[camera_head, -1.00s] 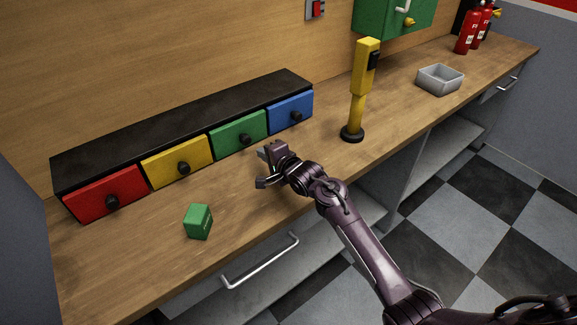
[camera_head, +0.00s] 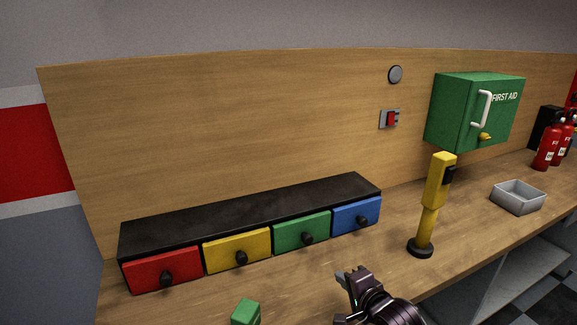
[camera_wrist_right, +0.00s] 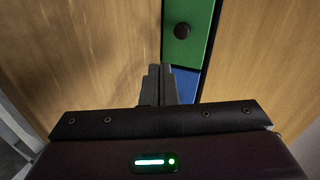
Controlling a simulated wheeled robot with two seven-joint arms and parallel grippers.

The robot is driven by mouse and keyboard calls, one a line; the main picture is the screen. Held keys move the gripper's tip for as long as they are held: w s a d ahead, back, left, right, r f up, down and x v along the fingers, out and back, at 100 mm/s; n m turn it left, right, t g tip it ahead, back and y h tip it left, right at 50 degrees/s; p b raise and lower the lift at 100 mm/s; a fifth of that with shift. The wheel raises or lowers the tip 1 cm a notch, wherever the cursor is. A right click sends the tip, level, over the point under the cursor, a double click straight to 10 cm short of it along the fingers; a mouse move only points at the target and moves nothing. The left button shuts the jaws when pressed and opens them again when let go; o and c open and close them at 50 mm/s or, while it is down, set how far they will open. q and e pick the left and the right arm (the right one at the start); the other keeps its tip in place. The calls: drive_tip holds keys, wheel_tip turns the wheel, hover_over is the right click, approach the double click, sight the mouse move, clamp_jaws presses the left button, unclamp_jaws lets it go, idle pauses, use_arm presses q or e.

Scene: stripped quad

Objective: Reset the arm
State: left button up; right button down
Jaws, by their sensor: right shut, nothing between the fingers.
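My right gripper (camera_head: 345,290) is at the bottom of the head view, in front of the green and blue drawers and apart from them. In the right wrist view its fingers (camera_wrist_right: 162,84) are together with nothing between them. They point toward the green drawer (camera_wrist_right: 188,35) and the blue drawer (camera_wrist_right: 186,86). Much of my right arm is below the head view's lower edge. My left gripper is in neither view.
A black-topped drawer unit (camera_head: 250,208) stands along the back of the wooden counter. A green cube (camera_head: 246,312) is at the bottom edge. A yellow post (camera_head: 436,190) stands right of my gripper, with a grey tray (camera_head: 517,198) beyond. A first aid box (camera_head: 470,112) hangs above.

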drive_tip(key=s+d+f+n+g+h, duration=0.1)
drive_tip(key=s+f+n+g, duration=0.3)
drive_tip(key=s, duration=0.6)
drive_tip(key=s+d+n+g+h, duration=0.1)
drive_tip(key=s+n+g+h, duration=0.15)
drive_tip(key=s+n, duration=0.5)
drive_tip(key=s+d+f+n+g+h, duration=0.1)
drive_tip(key=s+f+n+g, duration=0.2)
drive_tip(key=s, duration=0.8)
wheel_tip(320, 180, down, 27)
drive_tip(key=s+g, duration=0.2)
drive_tip(key=s+d+f, duration=0.3)
drive_tip(key=s+f, duration=1.6)
drive_tip(key=shift+s+f+n+g, duration=0.15)
drive_tip(key=shift+s+n+g, duration=0.2)
drive_tip(key=shift+s+n, duration=0.1)
